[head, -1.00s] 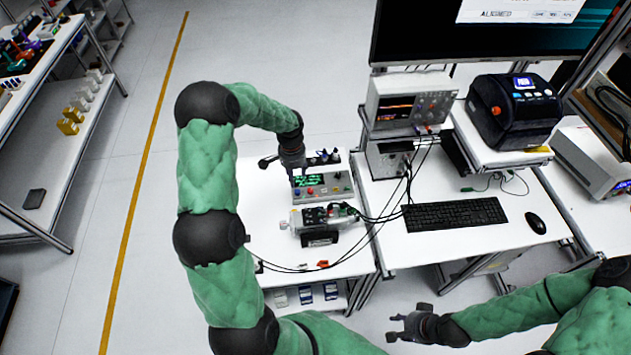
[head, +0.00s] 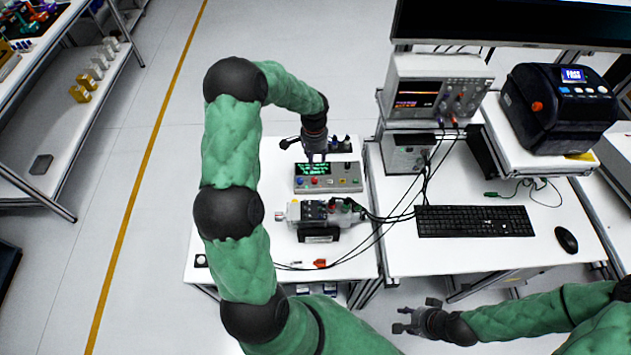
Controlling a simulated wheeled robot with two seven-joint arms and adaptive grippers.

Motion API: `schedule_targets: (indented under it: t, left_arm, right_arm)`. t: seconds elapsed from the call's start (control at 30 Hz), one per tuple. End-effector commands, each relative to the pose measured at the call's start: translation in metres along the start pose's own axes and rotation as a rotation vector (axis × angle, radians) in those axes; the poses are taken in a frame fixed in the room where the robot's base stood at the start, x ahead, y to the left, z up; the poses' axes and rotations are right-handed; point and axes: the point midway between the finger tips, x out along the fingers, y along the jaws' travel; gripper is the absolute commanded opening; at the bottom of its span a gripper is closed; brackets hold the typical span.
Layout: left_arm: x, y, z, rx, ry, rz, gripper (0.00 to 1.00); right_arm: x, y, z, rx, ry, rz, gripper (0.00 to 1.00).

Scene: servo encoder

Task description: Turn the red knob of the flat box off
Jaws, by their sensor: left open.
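The flat box (head: 338,187) is a grey panel with a lit green-text display (head: 313,169) at its left and a row of small coloured controls along its front. My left gripper (head: 316,157) is open and points down above the box's back edge, near the display. Whether it touches the box I cannot tell. My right gripper (head: 413,315) appears open and empty, low in front of the benches, far from the box.
A grey device (head: 322,213) with black cables lies just in front of the box. Dark knobs stand behind the box. The right bench holds a keyboard (head: 475,221), a mouse (head: 566,240), an oscilloscope (head: 432,95) and a black printer (head: 560,108).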

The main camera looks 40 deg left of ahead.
Motion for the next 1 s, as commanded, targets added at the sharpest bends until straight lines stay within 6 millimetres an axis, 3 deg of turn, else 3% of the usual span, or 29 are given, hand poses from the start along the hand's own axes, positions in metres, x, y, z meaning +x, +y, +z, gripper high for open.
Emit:
schedule_targets:
  t: [0.1,0.33,0.7,1.0]
  left_arm:
    - [0.012,0.000,0.000,0.000,0.000,0.000,0.48]
    - [0.027,0.000,0.000,0.000,-0.002,0.001,0.48]
    - [0.090,0.001,0.001,0.000,-0.002,0.002,0.48]
    - [0.117,0.000,0.000,-0.001,0.000,0.000,0.48]
  right_arm:
    - [0.011,0.004,0.000,0.000,0.000,0.000,0.40]
    - [0.010,0.004,-0.001,0.000,0.000,0.000,0.40]
    - [0.009,0.003,-0.001,0.000,0.001,0.000,0.40]
    - [0.008,0.003,-0.001,0.000,0.000,0.000,0.40]
